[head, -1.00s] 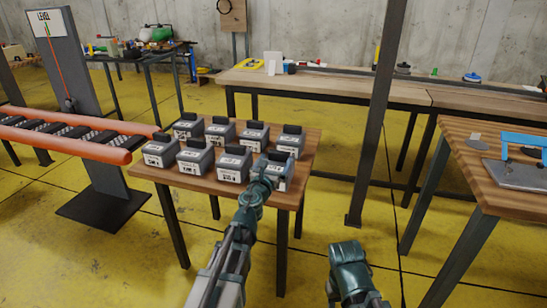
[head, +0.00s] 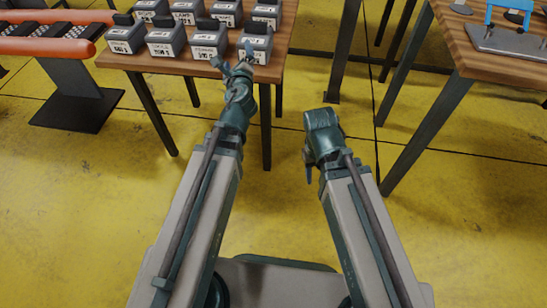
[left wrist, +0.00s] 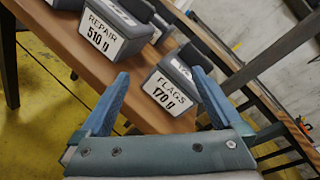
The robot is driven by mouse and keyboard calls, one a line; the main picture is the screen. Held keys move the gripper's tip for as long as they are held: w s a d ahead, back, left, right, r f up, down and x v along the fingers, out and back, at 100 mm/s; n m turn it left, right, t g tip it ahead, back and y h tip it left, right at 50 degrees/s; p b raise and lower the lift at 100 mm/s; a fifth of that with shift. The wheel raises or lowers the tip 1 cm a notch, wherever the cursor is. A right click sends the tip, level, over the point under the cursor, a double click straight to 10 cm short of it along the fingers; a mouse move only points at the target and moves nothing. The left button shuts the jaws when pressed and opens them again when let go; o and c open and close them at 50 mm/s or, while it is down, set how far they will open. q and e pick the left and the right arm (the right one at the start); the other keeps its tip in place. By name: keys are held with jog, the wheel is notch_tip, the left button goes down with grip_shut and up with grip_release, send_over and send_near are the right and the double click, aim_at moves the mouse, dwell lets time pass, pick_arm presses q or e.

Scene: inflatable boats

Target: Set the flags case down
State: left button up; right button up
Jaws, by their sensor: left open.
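The flags case (head: 257,48) is a small grey box with a black handle and a white label. It stands upright on the wooden table (head: 286,55), at the right end of the front row. The left wrist view shows its label, "FLAGS 170 g" (left wrist: 168,88). My left gripper (head: 233,60) is open and empty, just in front of the case on the near side. Its blue fingers (left wrist: 160,78) show apart in the left wrist view, with the case beyond them. My right gripper (head: 309,168) hangs over the floor, right of the table; its jaws are not clear.
Several similar labelled cases stand in two rows, including a repair case (left wrist: 100,32) beside the flags case. Another wooden table (head: 460,45) stands at the right.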

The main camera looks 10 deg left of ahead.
pick_arm(q)
jog(key=s+d+f+n+g+y, duration=0.1)
jog(key=s+d+f+n+g, duration=0.1)
jog(key=s+f+n+g, duration=0.5)
jog(key=s+d+f+n+g+h, duration=0.2)
jog(key=s+d+f+n+g, duration=0.2)
jog(key=s, duration=0.5)
jog(key=s+d+f+n+g+h, duration=0.2)
jog(key=s+d+f+n+g, duration=0.3)
jog(key=s+d+f+n, duration=0.3)
jog(key=shift+s+d+n, duration=0.4)
jog(key=shift+s+n, duration=0.15)
jog(key=shift+n, duration=0.25)
jog(key=shift+r, duration=0.1)
notch_tip(320, 180, up, 29)
jog(key=p, duration=2.9)
jog(key=shift+r, duration=0.15)
